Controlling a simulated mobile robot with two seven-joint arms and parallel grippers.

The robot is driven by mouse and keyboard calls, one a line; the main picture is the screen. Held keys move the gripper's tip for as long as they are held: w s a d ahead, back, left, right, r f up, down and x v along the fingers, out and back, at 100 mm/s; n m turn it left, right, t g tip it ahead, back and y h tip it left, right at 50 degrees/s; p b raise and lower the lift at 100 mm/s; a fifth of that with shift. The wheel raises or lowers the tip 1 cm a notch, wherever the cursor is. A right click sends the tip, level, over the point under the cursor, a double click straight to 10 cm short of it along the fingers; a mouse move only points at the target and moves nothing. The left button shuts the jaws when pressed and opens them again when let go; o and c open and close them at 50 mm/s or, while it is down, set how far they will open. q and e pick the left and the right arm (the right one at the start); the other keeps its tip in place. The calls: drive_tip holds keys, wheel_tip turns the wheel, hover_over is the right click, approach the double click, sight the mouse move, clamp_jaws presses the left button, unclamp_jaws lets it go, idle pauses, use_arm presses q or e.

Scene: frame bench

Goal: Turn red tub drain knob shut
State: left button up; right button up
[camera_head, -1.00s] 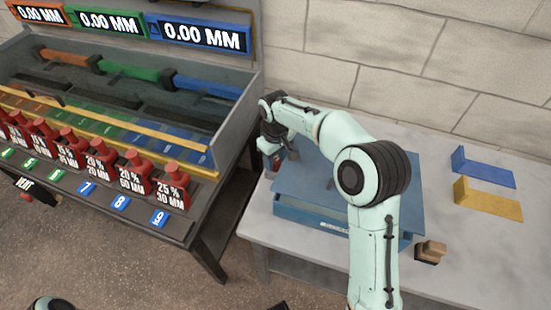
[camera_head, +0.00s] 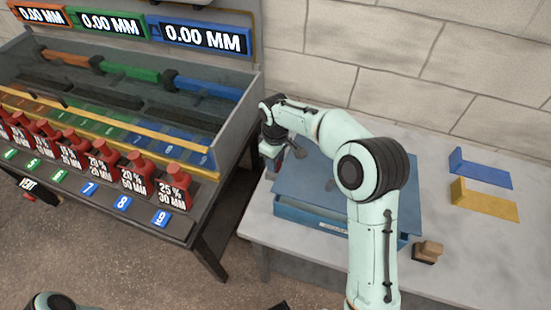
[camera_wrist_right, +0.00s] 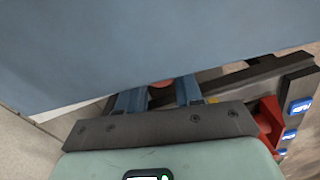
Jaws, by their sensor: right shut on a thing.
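The blue tub (camera_head: 310,215) stands on the grey table under a wide blue sheet-like top. My right gripper (camera_head: 272,165) is at the tub's left end, its fingers mostly hidden in the head view. In the right wrist view, its two blue fingers (camera_wrist_right: 160,95) are around a small red piece (camera_wrist_right: 162,84), which looks like the drain knob. The gripper is shut on it. Most of the knob is hidden, so its angle cannot be told. My left gripper is not in view; only a bit of that arm shows at the bottom left.
A blue bracket (camera_head: 482,170), a yellow bracket (camera_head: 485,200) and a small brown block (camera_head: 430,250) lie at right.

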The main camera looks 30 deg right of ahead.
drive_tip(key=o, duration=0.8)
drive_tip(key=shift+c, duration=0.2)
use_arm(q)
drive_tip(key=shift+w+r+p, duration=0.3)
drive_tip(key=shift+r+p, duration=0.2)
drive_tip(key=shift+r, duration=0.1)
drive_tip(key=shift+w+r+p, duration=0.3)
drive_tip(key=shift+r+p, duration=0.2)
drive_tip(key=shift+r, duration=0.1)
use_arm(e)
wheel_tip(320, 180, up, 13)
drive_tip(key=shift+r, duration=0.2)
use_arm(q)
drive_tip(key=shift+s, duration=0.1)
use_arm(e)
drive_tip(key=shift+f, duration=0.1)
